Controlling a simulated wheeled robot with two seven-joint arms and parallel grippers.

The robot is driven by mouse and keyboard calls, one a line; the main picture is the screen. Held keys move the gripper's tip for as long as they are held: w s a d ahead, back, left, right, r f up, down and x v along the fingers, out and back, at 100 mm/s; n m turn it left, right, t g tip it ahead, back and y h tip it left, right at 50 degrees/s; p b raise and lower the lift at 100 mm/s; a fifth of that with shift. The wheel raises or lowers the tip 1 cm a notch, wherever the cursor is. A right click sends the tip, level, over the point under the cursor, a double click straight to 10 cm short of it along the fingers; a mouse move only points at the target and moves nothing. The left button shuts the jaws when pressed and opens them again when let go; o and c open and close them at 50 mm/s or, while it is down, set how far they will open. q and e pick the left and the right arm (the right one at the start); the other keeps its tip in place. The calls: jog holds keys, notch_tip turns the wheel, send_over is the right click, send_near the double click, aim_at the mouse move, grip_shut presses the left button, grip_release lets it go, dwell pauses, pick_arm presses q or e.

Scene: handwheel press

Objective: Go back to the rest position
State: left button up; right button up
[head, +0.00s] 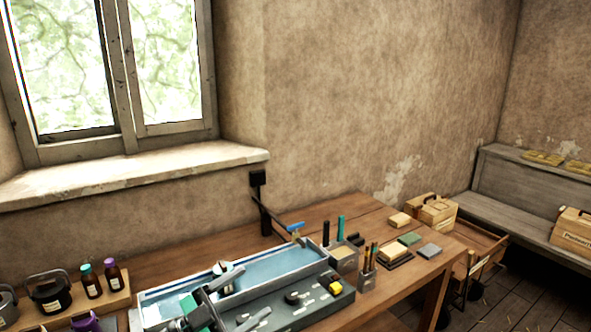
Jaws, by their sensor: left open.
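My left gripper (212,292) shows at the bottom of the head view, low over the left part of a long tray with a blue inside (275,262) on the wooden workbench. Its jaws are open, and I see nothing held between them. A small pale round piece (222,267) shows just behind it; I cannot tell whether they touch. My right gripper is out of view. I cannot make out a handwheel press in this view.
A grey board (313,308) with a yellow piece (335,285) lies in front of the tray. A wooden rack (117,300) with bottles stands left. Holders with tools (367,278) and small blocks (400,220) stand right. A window sill (130,170) juts out behind.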

pick_arm(q)
jog(key=a+f+n+t+y, duration=0.3)
jog(key=a+n+t+y, duration=0.65)
jog(key=n+y, duration=0.25)
jog(key=s+a+f+n+g+y, duration=0.3)
jog(key=f+y, duration=0.1)
jog(key=f, duration=0.2)
jog(key=s+a+f+n+g+y, duration=0.2)
jog(key=s+f+g+y, duration=0.15)
jog(key=f, duration=0.35)
jog(key=s+d+f+m+g, duration=0.1)
jog(key=s+f+g, duration=0.45)
jog(key=s, duration=0.45)
jog(key=s+f+m+g, duration=0.1)
jog(key=s+f+g, duration=0.5)
jog(key=s, duration=0.4)
notch_tip(320, 180, down, 31)
jog(key=h, duration=0.1)
jog(key=s+a+f+m+g, duration=0.1)
jog(key=s+a+f, duration=0.2)
jog(key=s+f, duration=1.7)
jog(key=shift+s+f+g, duration=0.15)
jog(key=shift+f+g, duration=0.2)
jog(key=shift+f, duration=0.1)
jog(key=shift+a, duration=0.1)
jog(key=shift+c, duration=0.5)
